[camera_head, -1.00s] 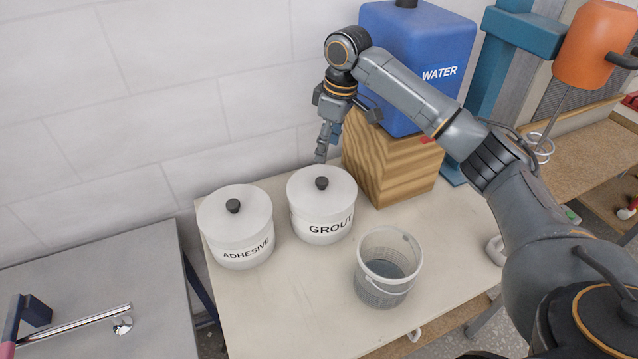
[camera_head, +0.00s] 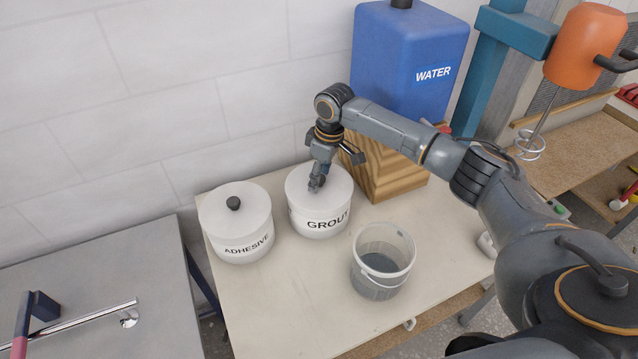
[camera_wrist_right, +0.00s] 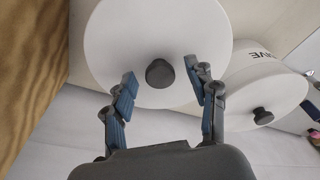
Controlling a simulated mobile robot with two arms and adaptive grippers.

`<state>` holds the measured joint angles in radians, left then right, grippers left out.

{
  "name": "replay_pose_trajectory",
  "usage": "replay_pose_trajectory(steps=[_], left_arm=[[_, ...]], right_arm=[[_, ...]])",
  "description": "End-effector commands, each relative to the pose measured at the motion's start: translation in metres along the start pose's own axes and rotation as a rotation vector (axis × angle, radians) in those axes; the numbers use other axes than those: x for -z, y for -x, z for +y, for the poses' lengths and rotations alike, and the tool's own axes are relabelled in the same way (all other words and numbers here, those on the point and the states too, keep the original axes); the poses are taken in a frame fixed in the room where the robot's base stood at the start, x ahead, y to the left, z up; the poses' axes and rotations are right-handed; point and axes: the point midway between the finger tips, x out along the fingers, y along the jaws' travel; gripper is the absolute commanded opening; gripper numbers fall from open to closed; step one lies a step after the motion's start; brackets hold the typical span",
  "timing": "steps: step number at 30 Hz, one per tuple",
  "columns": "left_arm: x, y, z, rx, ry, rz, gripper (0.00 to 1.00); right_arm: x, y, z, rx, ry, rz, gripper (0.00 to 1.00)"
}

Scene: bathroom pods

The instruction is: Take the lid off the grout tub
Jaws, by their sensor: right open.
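The white grout tub (camera_head: 322,223), marked GROUT, stands upright on the pale table with its white lid (camera_head: 330,182) on. My right gripper (camera_head: 315,187) is over the lid and hides its knob in the head view. In the right wrist view the lid (camera_wrist_right: 190,35) fills the top middle, and its dark knob (camera_wrist_right: 160,73) shows between the two fingers. The fingers of my right gripper (camera_wrist_right: 163,88) are spread, one on each side of the knob, with gaps between. My left gripper is not in view.
The adhesive tub (camera_head: 240,235) stands left of the grout tub. A clear bucket (camera_head: 382,262) is in front to the right. A blue water container (camera_head: 405,60) sits on a wooden block (camera_head: 395,180) behind. The table's front left (camera_head: 280,315) is clear.

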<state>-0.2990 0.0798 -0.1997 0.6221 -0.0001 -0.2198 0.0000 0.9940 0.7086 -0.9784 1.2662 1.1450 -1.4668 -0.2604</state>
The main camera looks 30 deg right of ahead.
Motion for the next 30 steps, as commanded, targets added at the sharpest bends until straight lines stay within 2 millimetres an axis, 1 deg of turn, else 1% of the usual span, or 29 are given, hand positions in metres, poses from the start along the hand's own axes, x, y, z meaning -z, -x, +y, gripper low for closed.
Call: replay_pose_trajectory(steps=[2, 3, 8, 9, 10, 11, 19, 23, 26, 29, 30], left_arm=[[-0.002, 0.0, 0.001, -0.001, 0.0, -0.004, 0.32], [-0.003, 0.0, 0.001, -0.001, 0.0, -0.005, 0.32], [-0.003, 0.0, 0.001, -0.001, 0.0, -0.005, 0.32], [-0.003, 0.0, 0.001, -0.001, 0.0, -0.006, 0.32], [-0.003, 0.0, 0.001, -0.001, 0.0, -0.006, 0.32], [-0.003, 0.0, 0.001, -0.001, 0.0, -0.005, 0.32], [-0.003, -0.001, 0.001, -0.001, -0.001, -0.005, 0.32], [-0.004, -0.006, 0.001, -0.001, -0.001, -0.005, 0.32], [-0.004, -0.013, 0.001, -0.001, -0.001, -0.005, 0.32], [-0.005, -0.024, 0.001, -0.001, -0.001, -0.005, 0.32], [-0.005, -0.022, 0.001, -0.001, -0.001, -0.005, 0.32]], right_arm=[[0.0, 0.0, 0.0, 0.0, 0.0, 0.0, 0.57], [0.0, 0.0, 0.0, 0.0, 0.0, 0.0, 0.49], [0.0, 0.001, 0.0, 0.0, 0.0, 0.0, 0.17], [0.0, 0.001, 0.0, 0.0, 0.0, 0.0, 0.08], [0.0, 0.001, 0.0, 0.0, 0.0, 0.0, 0.02], [0.0, 0.001, 0.0, 0.0, 0.0, 0.0, 0.0], [0.0, 0.001, 0.0, 0.0, 0.0, 0.0, 0.0], [0.002, 0.006, 0.0, -0.001, 0.0, 0.002, 0.0], [0.003, 0.015, 0.001, -0.002, -0.001, 0.003, 0.0], [0.006, 0.03, 0.001, -0.003, 0.0, 0.005, 0.0], [0.002, 0.037, -0.004, -0.002, 0.002, 0.003, 0.0]])
